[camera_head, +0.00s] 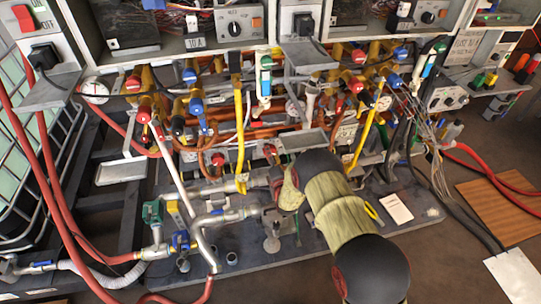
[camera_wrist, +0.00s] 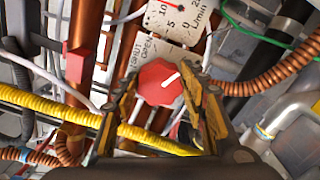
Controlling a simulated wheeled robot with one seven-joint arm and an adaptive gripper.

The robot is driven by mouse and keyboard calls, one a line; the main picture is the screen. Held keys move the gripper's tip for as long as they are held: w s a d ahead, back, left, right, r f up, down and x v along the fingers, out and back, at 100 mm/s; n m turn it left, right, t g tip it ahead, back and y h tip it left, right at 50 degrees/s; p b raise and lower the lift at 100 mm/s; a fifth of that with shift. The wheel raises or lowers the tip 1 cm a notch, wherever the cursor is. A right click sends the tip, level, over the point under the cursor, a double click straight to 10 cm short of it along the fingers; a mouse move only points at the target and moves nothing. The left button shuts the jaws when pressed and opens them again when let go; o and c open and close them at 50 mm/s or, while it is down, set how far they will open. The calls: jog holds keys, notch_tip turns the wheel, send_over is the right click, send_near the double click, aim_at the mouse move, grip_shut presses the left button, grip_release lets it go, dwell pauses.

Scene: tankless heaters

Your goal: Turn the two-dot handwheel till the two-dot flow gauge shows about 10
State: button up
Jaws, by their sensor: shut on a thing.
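A red handwheel (camera_wrist: 158,82) with a white pointer line sits between the two fingers of my gripper (camera_wrist: 160,100) in the wrist view. My gripper is shut on it, one finger on each side. The pointer line points up and right. A white plate with SHUT and OPEN lettering (camera_wrist: 145,50) lies behind the wheel. Above it is part of a white gauge dial (camera_wrist: 172,16) with the figures 10, 5 and 0 and l/min. The picture's top edge cuts the dial off, and I cannot read its needle. I cannot make out dot marks. In the head view my arm hides the wheel.
A yellow corrugated hose (camera_wrist: 60,112) crosses below the wheel, and copper corrugated hoses (camera_wrist: 255,88) run at the right. Another red part (camera_wrist: 74,66) is at the left on a copper pipe. In the head view, crowded pipes and valves (camera_head: 200,105) hang under the heaters.

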jog(key=m+b, duration=0.1)
jog(key=m, duration=0.4)
jog(key=shift+f+b, duration=0.1)
jog(key=shift+b, duration=0.2)
jog(key=shift+m, duration=0.4)
jog(key=shift+d, duration=0.1)
jog(key=o, duration=1.2)
jog(key=v, duration=1.2)
